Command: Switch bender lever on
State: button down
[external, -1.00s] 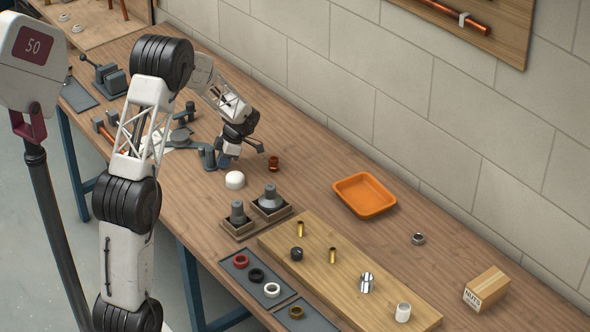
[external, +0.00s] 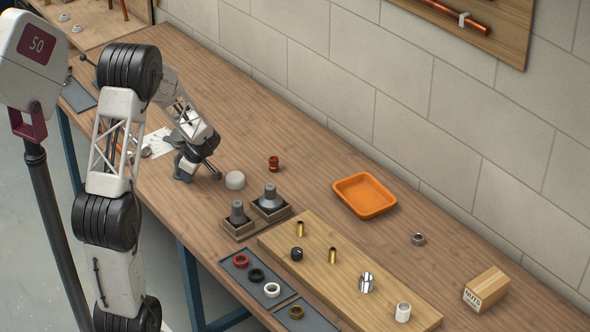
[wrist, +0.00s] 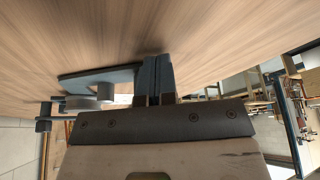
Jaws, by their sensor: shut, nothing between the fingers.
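The bender is a dark grey bench tool, mostly hidden behind my arm in the external view. In the wrist view its flat base plate (wrist: 110,76), a round grey former (wrist: 84,103) and a bar with a dark knob (wrist: 43,125) show to the left of my fingers. I cannot tell for sure whether that bar is the bender lever. My gripper (wrist: 157,80) is shut and empty, its fingers low over the bench beside the bender. In the external view my gripper (external: 184,172) is partly hidden by its own wrist, so contact with the bender is unclear.
A white round cap (external: 235,180) and a copper fitting (external: 273,163) stand to the right of my gripper. Two grey fittings in wooden holders (external: 254,214) are nearer. A paper sheet (external: 158,143) lies behind my arm. An orange tray (external: 364,196) is further right.

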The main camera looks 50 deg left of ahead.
aim_at(147, 183)
jog(key=s+a+m, duration=0.2)
jog(key=s, duration=0.1)
jog(key=s+a+m+t, duration=0.1)
jog(key=s+a+m, duration=0.1)
jog(key=s+a, duration=0.1)
jog(key=s+a+m+t, duration=0.1)
jog(key=s+a+m, duration=0.1)
jog(key=s, duration=0.1)
jog(key=shift+a+y, duration=0.3)
jog(key=shift+a, duration=0.1)
jog(key=shift+s+a+m, duration=0.4)
jog(key=shift+a, duration=0.2)
jog(key=shift+s+a, duration=0.25)
jog(key=shift+a, duration=0.3)
jog(key=shift+s+a, duration=0.2)
jog(key=shift+a, duration=0.3)
jog(key=shift+d, duration=0.2)
jog(key=shift+s+d, duration=0.15)
jog(key=shift+d, duration=0.8)
jog(key=shift+s+d, duration=0.1)
jog(key=shift+d, duration=0.85)
jog(key=v, duration=1)
jog(key=shift+s, duration=0.3)
jog(key=shift+a, duration=0.1)
